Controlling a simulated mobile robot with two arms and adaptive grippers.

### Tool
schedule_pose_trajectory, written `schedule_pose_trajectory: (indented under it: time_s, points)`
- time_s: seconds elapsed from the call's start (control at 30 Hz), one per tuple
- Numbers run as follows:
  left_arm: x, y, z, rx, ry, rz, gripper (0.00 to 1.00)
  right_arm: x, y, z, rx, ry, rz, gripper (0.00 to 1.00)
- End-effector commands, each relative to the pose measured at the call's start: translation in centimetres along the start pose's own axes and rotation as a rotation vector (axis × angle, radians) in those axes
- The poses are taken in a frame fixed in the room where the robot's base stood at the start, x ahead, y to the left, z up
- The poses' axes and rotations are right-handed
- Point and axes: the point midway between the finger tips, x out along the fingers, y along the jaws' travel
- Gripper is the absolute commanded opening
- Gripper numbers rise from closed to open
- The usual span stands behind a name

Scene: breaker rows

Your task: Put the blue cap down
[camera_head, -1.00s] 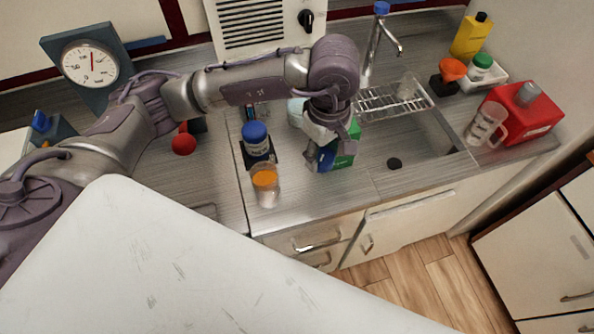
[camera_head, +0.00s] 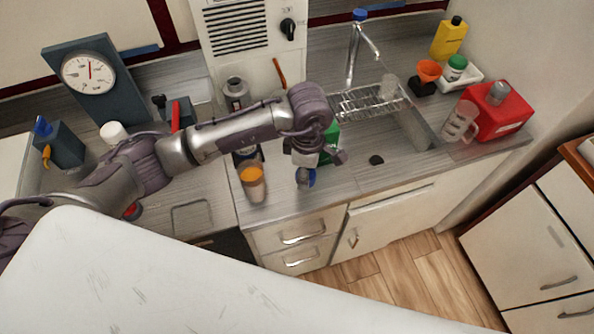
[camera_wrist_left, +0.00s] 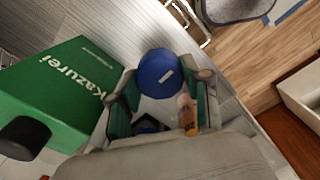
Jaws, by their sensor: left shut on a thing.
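My left gripper (camera_head: 304,178) is shut on the blue cap (camera_head: 309,177) near the front edge of the counter (camera_head: 325,188). In the left wrist view the cap (camera_wrist_left: 160,73) is round, with a small pale mark on top, and sits between the fingertips of the gripper (camera_wrist_left: 163,98). I cannot tell whether the cap touches the counter. My right gripper is not in view.
A green box (camera_head: 331,140) stands close behind the gripper, and it fills the left of the wrist view (camera_wrist_left: 55,95). The sink (camera_head: 385,150) is to the right.

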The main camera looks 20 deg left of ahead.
Motion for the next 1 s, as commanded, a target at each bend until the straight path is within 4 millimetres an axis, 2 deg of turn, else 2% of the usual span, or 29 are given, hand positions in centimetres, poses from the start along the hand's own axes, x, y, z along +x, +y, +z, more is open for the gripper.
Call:
schedule_pose_trajectory:
  time_s: [0.03, 0.2, 0.27, 0.53, 0.93, 0.97, 1.0]
  points:
    - [0.2, 0.4, -0.8, -0.003, 0.001, -0.003, 0.17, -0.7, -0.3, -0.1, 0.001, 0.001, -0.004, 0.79]
    - [1.4, 1.3, -2.0, 0.001, -0.001, 0.000, 0.17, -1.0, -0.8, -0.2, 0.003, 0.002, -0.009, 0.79]
    - [1.7, 1.4, -2.1, 0.001, -0.002, -0.001, 0.17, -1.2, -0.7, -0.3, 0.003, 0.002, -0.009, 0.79]
    - [5.2, 1.3, -2.1, 0.001, -0.002, -0.003, 0.17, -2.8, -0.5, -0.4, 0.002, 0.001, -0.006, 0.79]
    - [6.0, 1.4, -2.1, 0.002, -0.002, 0.001, 0.17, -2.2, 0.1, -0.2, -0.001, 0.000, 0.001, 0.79]
    - [5.8, 1.4, -2.1, 0.002, -0.002, 0.001, 0.51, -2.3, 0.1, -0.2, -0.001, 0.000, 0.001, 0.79]
    - [5.8, 1.4, -2.1, 0.002, -0.002, 0.001, 0.58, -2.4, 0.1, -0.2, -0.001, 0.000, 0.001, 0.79]
